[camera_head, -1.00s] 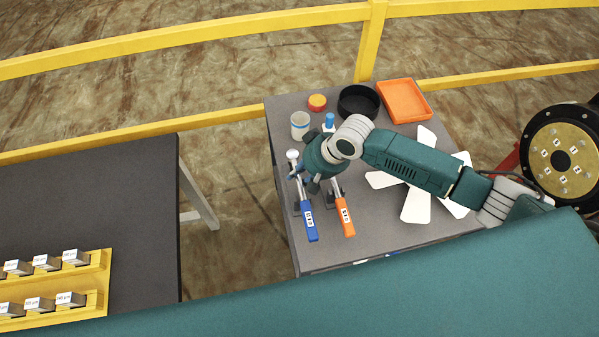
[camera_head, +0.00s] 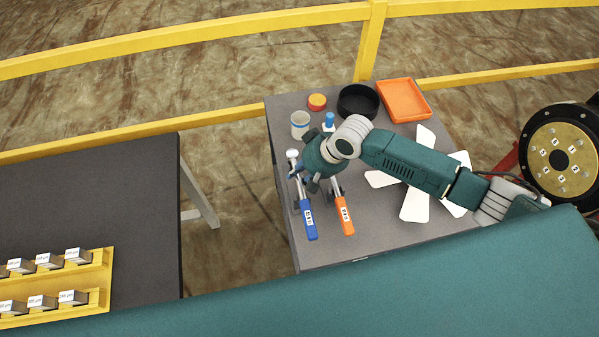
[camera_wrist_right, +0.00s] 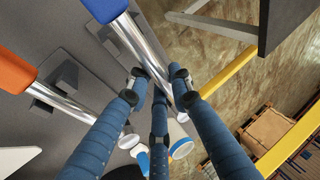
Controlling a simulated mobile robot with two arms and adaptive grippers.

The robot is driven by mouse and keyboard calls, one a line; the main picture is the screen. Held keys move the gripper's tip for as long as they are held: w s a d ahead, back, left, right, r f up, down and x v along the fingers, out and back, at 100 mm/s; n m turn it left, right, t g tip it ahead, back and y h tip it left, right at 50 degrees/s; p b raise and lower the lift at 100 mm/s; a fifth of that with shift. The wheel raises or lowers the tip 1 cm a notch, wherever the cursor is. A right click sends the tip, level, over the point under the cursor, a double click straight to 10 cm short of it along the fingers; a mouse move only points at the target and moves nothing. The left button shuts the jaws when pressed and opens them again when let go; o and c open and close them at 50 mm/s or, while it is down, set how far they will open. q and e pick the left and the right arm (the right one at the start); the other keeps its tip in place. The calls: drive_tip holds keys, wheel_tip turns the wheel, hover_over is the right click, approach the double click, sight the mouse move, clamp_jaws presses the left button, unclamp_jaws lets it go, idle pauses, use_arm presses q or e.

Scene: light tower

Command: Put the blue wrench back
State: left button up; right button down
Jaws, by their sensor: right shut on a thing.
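The blue wrench has a blue handle with a white label (camera_head: 309,220) and a silver shaft. It lies at the left side of the small grey table (camera_head: 400,235), its handle toward the near edge. My right gripper (camera_wrist_right: 160,88) has its fingers closed around the silver shaft, which also shows in the right wrist view (camera_wrist_right: 142,48). A dark holder block (camera_wrist_right: 112,38) is beside or under the shaft; I cannot tell whether the wrench rests in it. The orange wrench (camera_head: 342,214) lies just to the right. My left gripper is out of view.
A white cup (camera_head: 300,124), an orange-red round item (camera_head: 317,101), a black bowl (camera_head: 345,104) and an orange tray (camera_head: 405,100) stand at the back. A white fan-shaped part (camera_head: 415,206) lies right. A yellow rail (camera_head: 230,117) runs behind. A dark table (camera_head: 90,200) stands left.

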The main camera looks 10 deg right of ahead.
drive_tip(key=shift+f+b, duration=0.55)
drive_tip(key=shift+f, duration=0.9)
drive_tip(key=c, duration=1.5)
unclamp_jaws()
drive_tip(key=shift+o, duration=0.2)
drive_tip(key=shift+d, duration=0.1)
drive_tip(key=v, duration=1.2)
